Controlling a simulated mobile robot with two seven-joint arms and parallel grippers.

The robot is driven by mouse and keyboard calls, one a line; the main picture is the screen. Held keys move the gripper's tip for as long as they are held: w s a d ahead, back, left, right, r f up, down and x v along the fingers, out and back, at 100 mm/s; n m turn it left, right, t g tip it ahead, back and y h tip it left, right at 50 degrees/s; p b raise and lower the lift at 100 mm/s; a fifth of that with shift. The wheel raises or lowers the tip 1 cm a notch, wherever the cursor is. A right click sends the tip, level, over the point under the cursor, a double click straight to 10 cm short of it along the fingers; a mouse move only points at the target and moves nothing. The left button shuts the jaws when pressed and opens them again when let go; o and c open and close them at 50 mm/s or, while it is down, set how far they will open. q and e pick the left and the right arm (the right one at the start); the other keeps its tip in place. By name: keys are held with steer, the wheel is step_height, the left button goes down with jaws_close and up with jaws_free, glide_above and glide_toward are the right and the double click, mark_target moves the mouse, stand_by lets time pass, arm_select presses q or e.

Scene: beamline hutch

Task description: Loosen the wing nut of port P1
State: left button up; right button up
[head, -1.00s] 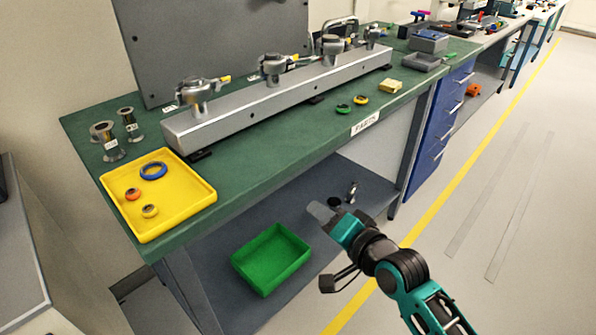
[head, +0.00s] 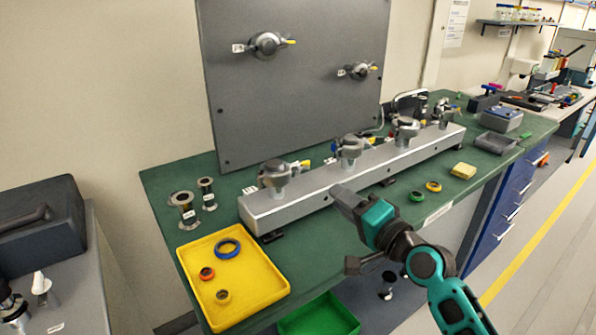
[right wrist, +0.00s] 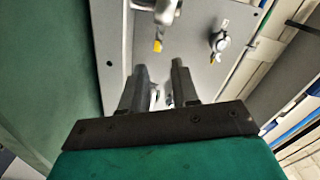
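Several clamped ports with wing nuts are in the head view. Two are on the upright grey panel: the left port (head: 266,45) and the right port (head: 360,71). Others stand along the silver rail: the left one (head: 275,175), the middle one (head: 349,149) and a farther one (head: 405,128). Their tags are too small to read, so I cannot tell which is P1. My right gripper (head: 343,196) is in front of the rail, touching nothing visibly. In the right wrist view its fingers (right wrist: 159,66) are apart and empty, below two clamps with yellow tips. My left gripper is out of view.
A yellow tray (head: 264,297) with rings stands at the bench's front left, beside two metal flanged pieces (head: 184,207). A green bin (head: 318,318) sits below.

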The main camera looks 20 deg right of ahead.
mark_target(301, 170)
steer(key=x, duration=1.1)
steer(key=shift+w, duration=0.2)
steer(key=shift+c, duration=0.2)
jaws_close()
